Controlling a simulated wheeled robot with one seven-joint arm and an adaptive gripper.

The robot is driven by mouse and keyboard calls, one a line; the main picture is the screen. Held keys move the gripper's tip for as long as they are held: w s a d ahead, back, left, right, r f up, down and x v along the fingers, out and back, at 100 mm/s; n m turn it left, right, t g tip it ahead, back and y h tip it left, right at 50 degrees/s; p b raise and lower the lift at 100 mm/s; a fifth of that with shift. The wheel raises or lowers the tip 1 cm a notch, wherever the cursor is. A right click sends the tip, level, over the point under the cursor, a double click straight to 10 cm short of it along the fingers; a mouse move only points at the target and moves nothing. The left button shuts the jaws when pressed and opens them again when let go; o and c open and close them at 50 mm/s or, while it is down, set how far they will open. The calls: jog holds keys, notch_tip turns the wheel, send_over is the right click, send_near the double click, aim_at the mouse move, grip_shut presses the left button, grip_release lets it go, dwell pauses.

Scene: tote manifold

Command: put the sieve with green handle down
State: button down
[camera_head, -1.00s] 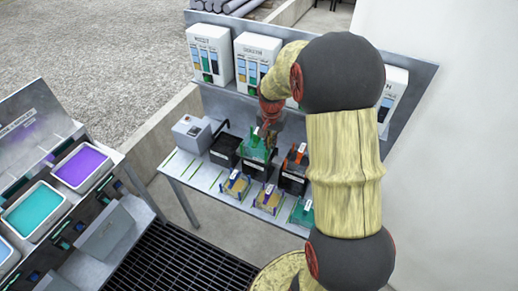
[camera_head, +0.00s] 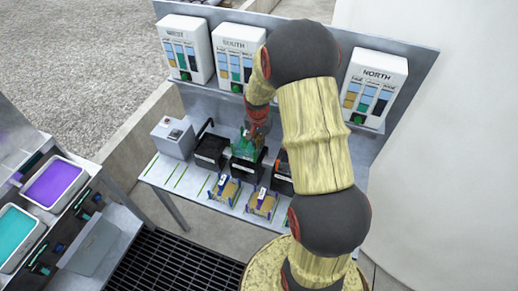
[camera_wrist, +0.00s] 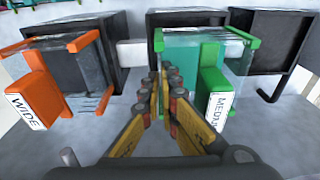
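The sieve with green handle (camera_wrist: 214,82) has a clear body with green corner posts and a handle labelled MEDIUM. In the wrist view it sits over a black box (camera_wrist: 158,20), looking nearly level. It also shows in the head view (camera_head: 245,149), just below my gripper (camera_head: 257,127). In the wrist view my gripper's fingers (camera_wrist: 165,80) are close together at the left side of the sieve, left of the handle. The fingers hide the sieve's near left corner, so I cannot see whether they pinch it.
An orange-handled sieve (camera_wrist: 42,88) labelled WIDE sits over another black box on the left in the wrist view. A black bin (camera_head: 210,150) is left of the green sieve. Two small sieves (camera_head: 224,189) (camera_head: 262,203) stand at the bench's front. White dispensers (camera_head: 187,47) line the back.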

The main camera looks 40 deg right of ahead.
jog(key=shift+f, duration=1.7)
jog(key=shift+s, duration=0.1)
jog(key=shift+f, duration=0.1)
jog(key=c, duration=2.1)
grip_release()
jog(key=shift+c, duration=0.2)
jog(key=shift+o, duration=0.5)
